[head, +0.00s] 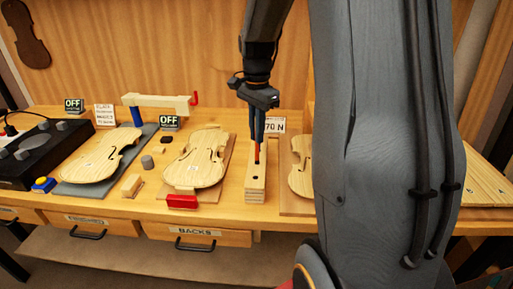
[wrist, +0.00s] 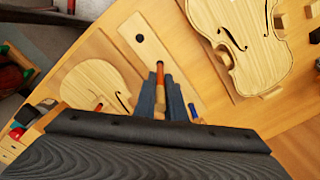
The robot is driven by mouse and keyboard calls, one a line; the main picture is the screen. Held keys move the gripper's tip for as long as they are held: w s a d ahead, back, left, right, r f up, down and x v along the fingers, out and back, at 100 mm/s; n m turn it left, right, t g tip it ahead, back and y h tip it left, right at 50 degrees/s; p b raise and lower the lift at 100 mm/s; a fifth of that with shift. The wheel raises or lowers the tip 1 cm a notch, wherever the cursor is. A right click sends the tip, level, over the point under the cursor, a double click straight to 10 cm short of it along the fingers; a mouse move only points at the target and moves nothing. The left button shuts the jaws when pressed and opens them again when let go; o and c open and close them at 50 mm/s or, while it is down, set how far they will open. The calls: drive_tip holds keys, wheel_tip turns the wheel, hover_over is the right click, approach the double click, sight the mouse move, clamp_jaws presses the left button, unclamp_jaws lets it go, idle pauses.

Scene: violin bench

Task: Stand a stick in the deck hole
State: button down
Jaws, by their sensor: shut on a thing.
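My gripper (head: 257,137) is shut on a thin red-orange stick (head: 257,154), which hangs upright below the fingers in the head view. In the wrist view the stick (wrist: 160,76) shows between the dark fingers (wrist: 161,82). The deck (head: 256,192) is a long pale wooden block on the bench, with one dark round hole (head: 258,178) near its front end. The hole also shows in the wrist view (wrist: 139,38), apart from the stick. The stick's lower end appears over the deck, behind the hole; I cannot tell whether it touches the wood.
A violin plate (head: 196,160) lies left of the deck with a red clamp block (head: 182,202) at its front. Another plate (head: 300,168) lies close on the right, partly hidden by my arm. A sign (head: 274,125) reading "70 N" stands behind.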

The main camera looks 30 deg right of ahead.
drive_tip(key=shift+r+p, duration=2.85)
drive_tip(key=shift+r, duration=2.3)
